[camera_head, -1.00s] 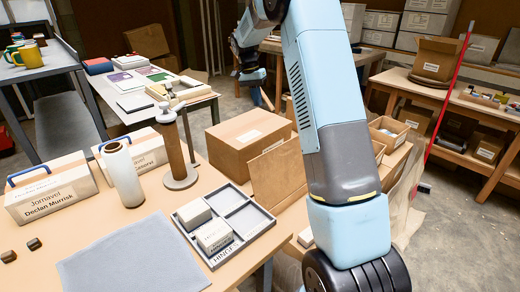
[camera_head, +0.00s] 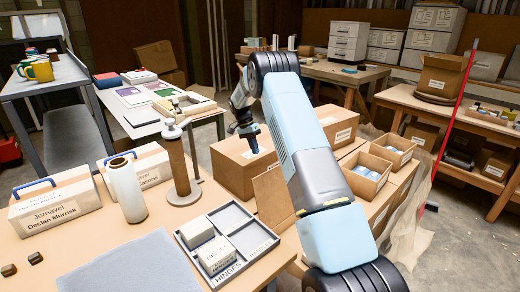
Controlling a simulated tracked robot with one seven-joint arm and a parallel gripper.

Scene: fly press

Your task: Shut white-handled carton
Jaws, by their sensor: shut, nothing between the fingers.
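I cannot pick out a carton with a clearly white handle. A large brown carton (camera_head: 228,170) stands behind the front table's right side; its top looks flat, and a brown panel (camera_head: 268,198) stands upright at its near right. I cannot tell whether the panel belongs to it. Two pale cartons with blue handles, a near one (camera_head: 58,207) and a far one (camera_head: 150,165), stand on the table at left. My gripper (camera_head: 254,148) is shut and empty, pointing down at the large carton's top. I cannot tell whether it touches. My arm hides part of the area to its right.
A white roll (camera_head: 125,190) and a brown spindle on a stand (camera_head: 180,168) stand on the front table. A grey divided tray (camera_head: 258,243) holds pale blocks beside a grey mat (camera_head: 130,265). Open bins (camera_head: 366,176) sit right of my arm. A red pole (camera_head: 455,115) stands farther right.

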